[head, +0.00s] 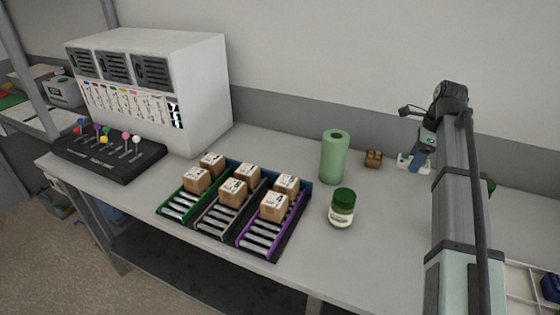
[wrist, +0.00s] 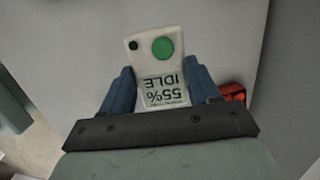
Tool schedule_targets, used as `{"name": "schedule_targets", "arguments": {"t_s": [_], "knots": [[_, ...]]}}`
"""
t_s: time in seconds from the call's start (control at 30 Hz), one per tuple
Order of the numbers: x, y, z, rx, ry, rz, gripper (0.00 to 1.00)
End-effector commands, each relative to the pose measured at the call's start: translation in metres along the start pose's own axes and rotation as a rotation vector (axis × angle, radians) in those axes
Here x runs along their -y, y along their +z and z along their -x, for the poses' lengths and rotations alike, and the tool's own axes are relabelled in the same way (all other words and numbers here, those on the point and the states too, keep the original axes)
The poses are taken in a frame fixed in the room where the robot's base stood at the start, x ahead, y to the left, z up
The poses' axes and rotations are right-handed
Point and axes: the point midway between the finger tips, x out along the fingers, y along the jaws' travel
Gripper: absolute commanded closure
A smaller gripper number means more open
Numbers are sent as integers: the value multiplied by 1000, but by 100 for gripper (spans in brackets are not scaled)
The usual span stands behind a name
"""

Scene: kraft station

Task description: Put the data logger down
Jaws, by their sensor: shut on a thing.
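In the head view my gripper (head: 417,158) is at the back right of the grey table (head: 380,215), with the white data logger (head: 404,159) showing at the fingers. I cannot tell whether the logger touches the table.
Racks with several boxes (head: 235,205) lie further left. A red object (wrist: 232,92) is beside the right finger. A white compartment tray (head: 522,272) is at right.

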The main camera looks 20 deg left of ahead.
Motion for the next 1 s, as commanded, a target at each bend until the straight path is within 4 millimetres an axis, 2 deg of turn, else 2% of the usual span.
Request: {"name": "schedule_targets", "arguments": {"t_s": [0.1,0.2,0.43,0.67,0.77,1.0], "knots": [[3,5,30,1,-4,0,71],[2,8,52,1,-3,0,71],[3,17,89,1,-1,2,71],[18,68,80,-2,2,3,71],[25,97,77,-3,1,4,71],[39,190,63,-4,2,5,71]]}}
